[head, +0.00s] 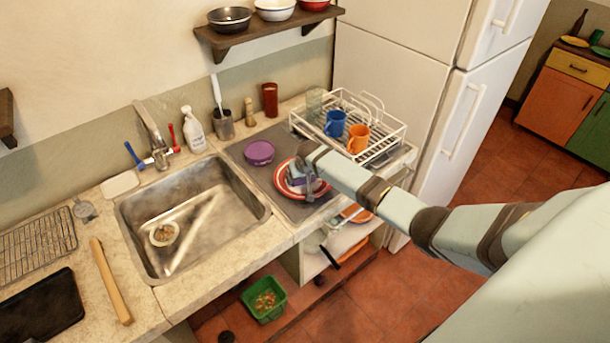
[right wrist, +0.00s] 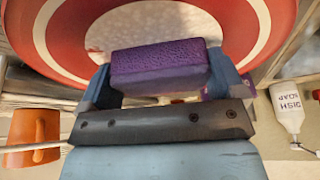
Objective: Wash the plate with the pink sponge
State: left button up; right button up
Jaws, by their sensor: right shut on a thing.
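A red plate with white rings (head: 281,182) lies on the grey mat right of the sink. It fills the top of the right wrist view (right wrist: 65,45). My right gripper (head: 308,186) is over the plate, its arm coming in from the right. In the right wrist view the gripper (right wrist: 165,85) is shut on a purple sponge (right wrist: 160,65), with one finger on each side. The sponge looks purple rather than pink. It is in front of the plate's middle; whether it touches the plate I cannot tell. My left gripper is not in view.
A purple round dish (head: 259,152) sits just behind the plate. A white dish rack (head: 398,140) with a blue mug (head: 335,123) and an orange mug (head: 358,139) stands to the right. The sink (head: 190,225) is left; a soap bottle (head: 193,130) stands behind it.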

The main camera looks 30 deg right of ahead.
jog(key=shift+s+a, duration=0.3)
jog(key=shift+s, duration=0.05)
jog(key=shift+s+d, duration=0.15)
jog(key=shift+s, duration=0.1)
jog(key=shift+d, duration=0.35)
jog(key=shift+d, duration=0.1)
jog(key=shift+w+d, duration=0.15)
jog(key=shift+w, duration=0.1)
